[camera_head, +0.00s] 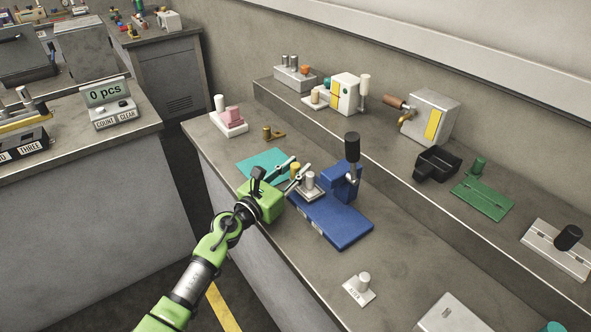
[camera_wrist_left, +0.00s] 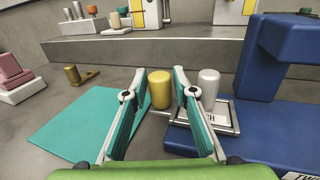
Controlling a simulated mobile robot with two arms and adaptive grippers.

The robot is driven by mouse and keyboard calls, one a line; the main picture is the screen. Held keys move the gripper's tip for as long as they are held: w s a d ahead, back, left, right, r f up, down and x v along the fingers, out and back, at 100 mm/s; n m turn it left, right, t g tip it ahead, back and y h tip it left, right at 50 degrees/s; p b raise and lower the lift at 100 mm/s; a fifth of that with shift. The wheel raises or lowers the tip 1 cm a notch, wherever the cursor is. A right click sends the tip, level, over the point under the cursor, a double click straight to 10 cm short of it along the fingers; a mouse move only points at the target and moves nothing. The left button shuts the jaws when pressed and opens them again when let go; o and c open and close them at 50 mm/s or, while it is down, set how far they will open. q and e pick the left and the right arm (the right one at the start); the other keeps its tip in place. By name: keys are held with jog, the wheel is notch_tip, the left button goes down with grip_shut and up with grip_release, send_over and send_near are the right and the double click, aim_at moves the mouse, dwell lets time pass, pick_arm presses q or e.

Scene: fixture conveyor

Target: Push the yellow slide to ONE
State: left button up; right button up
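A yellow knob (camera_head: 295,168) stands at the left end of a blue fixture (camera_head: 330,222), beside a silver knob on a framed metal plate (camera_head: 312,192). My left gripper (camera_head: 293,170) is open, its fingers on either side of the yellow knob; in the left wrist view the yellow knob (camera_wrist_left: 161,90) shows just beyond the gap between the fingertips (camera_wrist_left: 163,73). Contact cannot be told. The silver knob (camera_wrist_left: 208,88) is right of the right finger. A label (camera_wrist_left: 300,176) on the fixture's front is partly cut off. A black unit with a yellow bar (camera_head: 20,124), marked THREE, is at far left. My right gripper is out of view.
A teal mat (camera_head: 262,163) lies on the bench left of the fixture. The blue fixture's tall column with a black handle (camera_head: 352,147) rises behind the silver knob. A raised shelf (camera_head: 385,143) runs along the back. Bare bench lies in front of the fixture.

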aim_at(307, 188)
pick_arm(q)
jog(key=shift+c, duration=0.3)
grip_shut()
jog(key=s+d+p, duration=0.1)
jog(key=s, duration=0.1)
jog(key=s+d+p, duration=0.2)
jog(key=shift+s, duration=0.15)
jog(key=shift+o, duration=0.3)
grip_release()
jog(key=v, duration=1.2)
jog(key=shift+f, duration=0.15)
